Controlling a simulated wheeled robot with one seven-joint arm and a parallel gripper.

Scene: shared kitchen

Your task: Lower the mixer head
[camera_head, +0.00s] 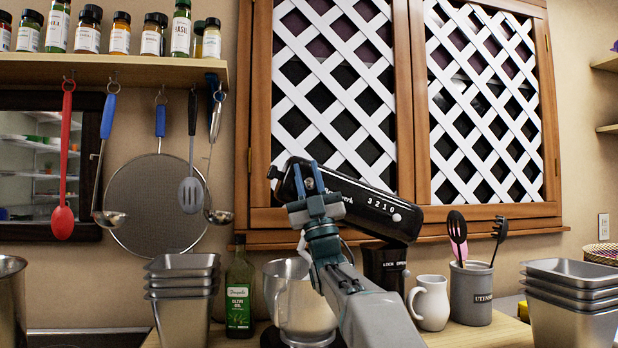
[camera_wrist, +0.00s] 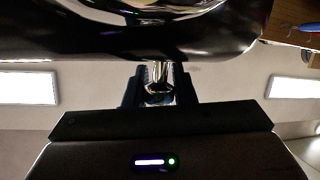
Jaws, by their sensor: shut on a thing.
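The black mixer head (camera_head: 375,208) is tilted, its left end higher than its right end, above the mixer's dark stand (camera_head: 385,268). A metal mixing bowl (camera_head: 300,305) stands below it, partly hidden by my arm. My gripper (camera_head: 307,182) is at the raised left part of the head, with its blue fingertips in front of it. In the wrist view, my gripper (camera_wrist: 158,88) is shut around a shiny metal part of the mixer head (camera_wrist: 215,40). The exact grip contact is hard to see.
An olive oil bottle (camera_head: 239,290) and stacked metal pans (camera_head: 181,290) stand left of the bowl. A white jug (camera_head: 431,303) and a grey utensil crock (camera_head: 471,292) stand right of the mixer. Ladles and a strainer (camera_head: 158,205) hang on the wall at left.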

